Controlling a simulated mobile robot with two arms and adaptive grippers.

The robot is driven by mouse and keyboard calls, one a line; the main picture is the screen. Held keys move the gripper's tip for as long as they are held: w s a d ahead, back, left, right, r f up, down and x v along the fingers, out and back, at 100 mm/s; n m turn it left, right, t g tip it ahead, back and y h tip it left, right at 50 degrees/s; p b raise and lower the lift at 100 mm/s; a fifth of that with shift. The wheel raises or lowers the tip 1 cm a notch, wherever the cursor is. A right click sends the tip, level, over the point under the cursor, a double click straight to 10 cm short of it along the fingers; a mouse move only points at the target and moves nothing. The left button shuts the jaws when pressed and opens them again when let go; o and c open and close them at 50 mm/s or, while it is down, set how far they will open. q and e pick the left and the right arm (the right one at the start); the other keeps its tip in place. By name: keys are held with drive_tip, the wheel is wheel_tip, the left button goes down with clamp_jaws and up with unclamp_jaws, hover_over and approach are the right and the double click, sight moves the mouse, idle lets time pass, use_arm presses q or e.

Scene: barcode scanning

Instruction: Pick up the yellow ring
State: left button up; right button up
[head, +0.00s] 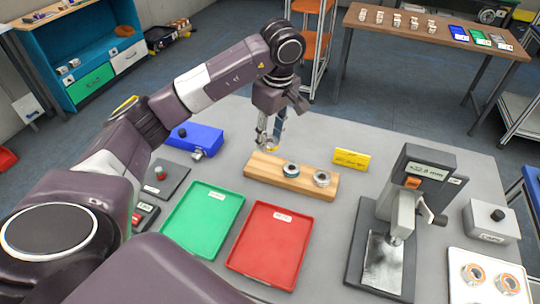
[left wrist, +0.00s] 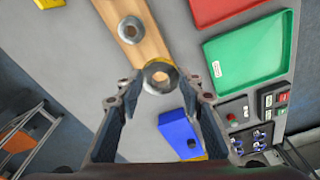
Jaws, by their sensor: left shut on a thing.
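The yellow ring (head: 271,148) is at my left gripper's fingertips, over the left end of the wooden block. My left gripper (head: 271,141) points down and is shut on the ring, with a finger on either side. I cannot tell whether the ring touches the block. My right gripper is not in view.
A green tray (head: 202,222) and a red tray (head: 268,246) lie in front of the block. A blue box (head: 196,138) is at left, a yellow sign (head: 351,159) behind. A grey stand device (head: 405,215) and a white tray (head: 490,282) are at right.

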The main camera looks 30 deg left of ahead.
sight(269, 141)
use_arm(q)
drive_tip(key=shift+r, duration=4)
